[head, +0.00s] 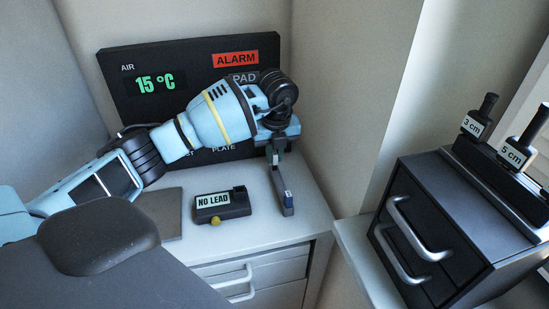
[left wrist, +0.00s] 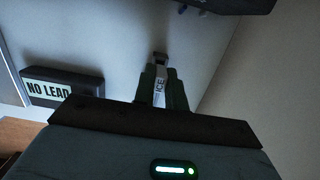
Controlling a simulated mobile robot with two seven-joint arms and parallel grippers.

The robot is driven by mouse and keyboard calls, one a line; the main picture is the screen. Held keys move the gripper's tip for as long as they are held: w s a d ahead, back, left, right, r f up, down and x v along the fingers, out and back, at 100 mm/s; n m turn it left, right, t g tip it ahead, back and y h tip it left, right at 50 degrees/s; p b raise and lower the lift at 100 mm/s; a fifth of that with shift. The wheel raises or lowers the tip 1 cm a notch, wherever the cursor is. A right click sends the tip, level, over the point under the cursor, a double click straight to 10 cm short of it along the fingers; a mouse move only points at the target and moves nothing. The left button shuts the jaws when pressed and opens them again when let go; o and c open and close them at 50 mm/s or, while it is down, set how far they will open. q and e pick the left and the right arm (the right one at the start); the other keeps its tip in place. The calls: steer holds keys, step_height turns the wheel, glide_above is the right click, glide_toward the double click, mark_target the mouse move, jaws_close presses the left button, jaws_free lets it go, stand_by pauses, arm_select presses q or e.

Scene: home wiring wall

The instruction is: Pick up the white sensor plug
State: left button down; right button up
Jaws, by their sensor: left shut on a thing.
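My left gripper (head: 277,160) points down over the right part of the white counter, in front of the dark panel. In the left wrist view its two dark fingers (left wrist: 162,90) are shut on a narrow white piece marked "ICE" (left wrist: 159,92), which I take as the white sensor plug. A dark tip of it sticks out past the fingers. My right gripper is not in view.
The dark panel (head: 190,48) reads "AIR 15 °C", "ALARM" and "PAD"; my arm hides part of it. A dark "NO LEAD" box (head: 222,203) with a yellow knob lies left of the gripper. A grey plate (head: 168,212) lies further left. A dark drawer cabinet (head: 440,215) stands at right.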

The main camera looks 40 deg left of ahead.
arm_select(q)
steer(key=shift+r, duration=0.75)
steer(key=shift+s+d+r, duration=0.1)
steer(key=shift+s+r, duration=0.15)
steer(key=shift+r, duration=0.05)
steer(key=s+d, duration=0.2)
steer(key=s, duration=0.5)
steer(key=s+d+r, duration=0.1)
steer(key=s+d, duration=0.2)
steer(key=s, duration=0.4)
steer(key=shift+s+r, duration=0.2)
steer(key=shift+s, duration=0.15)
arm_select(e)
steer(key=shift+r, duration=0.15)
arm_select(q)
steer(key=shift+d, duration=0.1)
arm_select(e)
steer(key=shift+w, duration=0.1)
